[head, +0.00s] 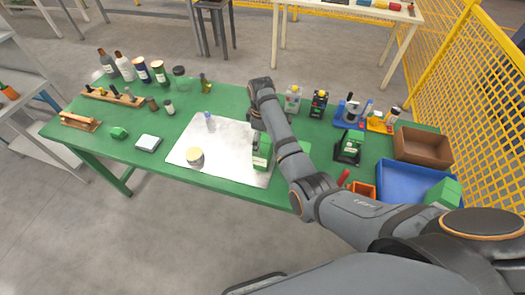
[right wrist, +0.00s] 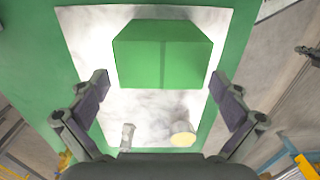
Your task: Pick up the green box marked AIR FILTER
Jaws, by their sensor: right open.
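A green box (head: 262,152) with a pale label stands on the pale sheet (head: 215,150) on the green table; the lettering is too small to read. In the right wrist view a green box (right wrist: 162,55) shows from above, with no label visible. My right gripper (right wrist: 161,78) is open and empty, its two fingers spread on either side of the lower part of the box in the picture, with no contact visible.
Bottles line the back left.

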